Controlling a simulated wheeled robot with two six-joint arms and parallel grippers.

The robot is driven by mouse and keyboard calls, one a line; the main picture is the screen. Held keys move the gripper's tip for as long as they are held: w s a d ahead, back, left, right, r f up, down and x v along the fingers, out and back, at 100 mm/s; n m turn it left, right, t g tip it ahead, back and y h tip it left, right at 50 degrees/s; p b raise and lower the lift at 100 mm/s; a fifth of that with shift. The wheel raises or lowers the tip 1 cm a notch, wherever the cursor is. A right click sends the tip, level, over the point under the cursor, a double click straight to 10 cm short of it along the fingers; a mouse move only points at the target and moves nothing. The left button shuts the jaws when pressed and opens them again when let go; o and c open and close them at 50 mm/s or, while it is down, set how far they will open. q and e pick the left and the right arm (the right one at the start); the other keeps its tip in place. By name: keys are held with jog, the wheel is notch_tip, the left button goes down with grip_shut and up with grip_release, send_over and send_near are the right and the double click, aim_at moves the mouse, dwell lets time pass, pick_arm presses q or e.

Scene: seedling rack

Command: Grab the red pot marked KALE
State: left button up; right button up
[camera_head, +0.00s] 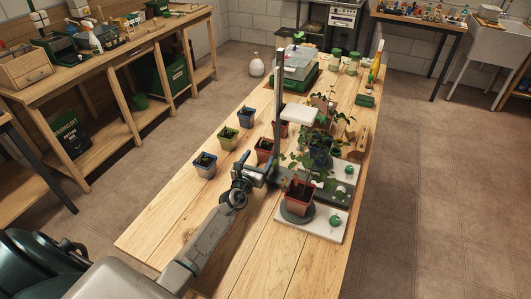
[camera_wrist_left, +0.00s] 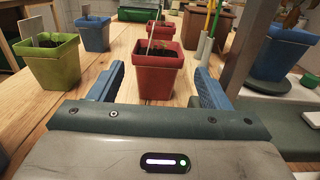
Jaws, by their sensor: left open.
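A red square pot (camera_head: 264,148) with dark soil and a thin white tag stands on the wooden table. It also shows in the left wrist view (camera_wrist_left: 157,78), upright and centred ahead of the palm. My left gripper (camera_head: 259,172) is open at its near side; in the left wrist view the blue fingers (camera_wrist_left: 160,85) stand on either side of the pot with gaps. A second red pot (camera_wrist_left: 160,27) stands behind it. Another red pot (camera_head: 299,196) with a plant sits on a grey disc at the right. I cannot read KALE on any pot. My right gripper is not in view.
A yellow-green pot (camera_wrist_left: 50,62) and a blue pot (camera_wrist_left: 95,33) stand left of the gripper. Another blue pot (camera_head: 204,165) is nearer. A dark upright post (camera_head: 278,92) and leafy plants (camera_head: 318,150) crowd the right side. The table's near left is clear.

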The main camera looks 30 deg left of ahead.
aim_at(262, 152)
pick_arm(q)
jog(key=w, duration=0.1)
jog(key=w+b, duration=0.1)
jog(key=w, duration=0.2)
jog(key=shift+w+a+f+b, duration=0.2)
jog(key=shift+w+a+b, duration=0.1)
jog(key=shift+w+a, duration=0.05)
jog(key=shift+w+r, duration=0.1)
jog(key=shift+w, duration=0.3)
jog(key=c, duration=0.8)
jog(key=shift+r, duration=0.15)
